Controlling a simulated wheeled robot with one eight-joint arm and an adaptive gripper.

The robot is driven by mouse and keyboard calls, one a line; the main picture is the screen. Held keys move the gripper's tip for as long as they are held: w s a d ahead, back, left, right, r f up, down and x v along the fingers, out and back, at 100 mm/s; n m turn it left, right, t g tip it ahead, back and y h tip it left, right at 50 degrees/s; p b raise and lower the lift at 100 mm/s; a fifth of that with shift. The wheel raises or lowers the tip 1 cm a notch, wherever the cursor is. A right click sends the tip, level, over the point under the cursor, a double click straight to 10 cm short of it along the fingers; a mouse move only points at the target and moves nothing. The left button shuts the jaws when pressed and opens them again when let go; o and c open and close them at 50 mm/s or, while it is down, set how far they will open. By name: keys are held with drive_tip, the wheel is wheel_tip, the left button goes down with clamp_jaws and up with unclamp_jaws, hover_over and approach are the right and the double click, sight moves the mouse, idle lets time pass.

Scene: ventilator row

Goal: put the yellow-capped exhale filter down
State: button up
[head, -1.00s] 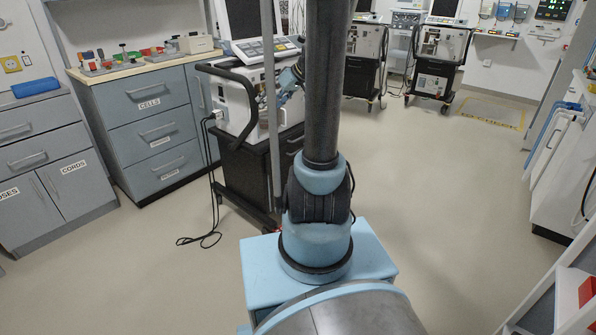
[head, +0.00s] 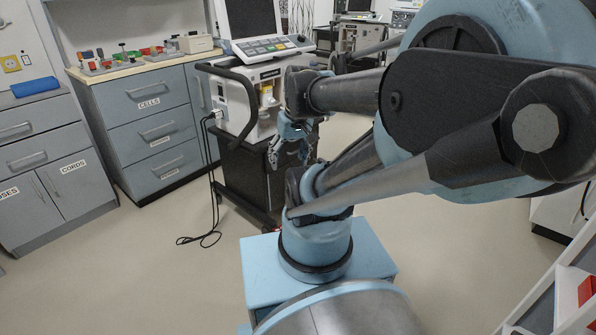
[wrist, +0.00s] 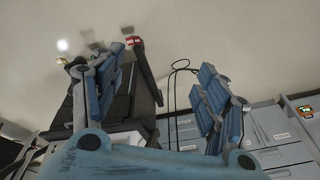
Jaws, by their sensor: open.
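The ventilator (head: 237,100) stands on a black cart (head: 245,172) in the head view. A small pale part with a yellow top (head: 266,92) shows on its front, and it looks like the yellow-capped exhale filter. My gripper (head: 289,152) hangs in front of the cart, below and to the right of that part. In the wrist view my gripper (wrist: 155,85) has its two blue fingers wide apart, with nothing held between them. A small yellowish bit (wrist: 62,62) shows beside the left finger, too small to name.
Blue-grey drawers (head: 150,110) with a worktop of small coloured items stand to the left. Black cables (head: 208,205) hang from the ventilator to the floor. More ventilators (head: 355,45) stand behind. A white shelf unit (head: 555,300) is at the lower right. Floor before the drawers is clear.

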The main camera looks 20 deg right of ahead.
drive_tip(key=shift+m+h, duration=0.6)
drive_tip(key=s+f, duration=0.1)
drive_tip(key=s+d, duration=0.1)
drive_tip(key=s+d+f, duration=0.1)
drive_tip(key=s, duration=0.1)
drive_tip(key=shift+f, duration=0.35)
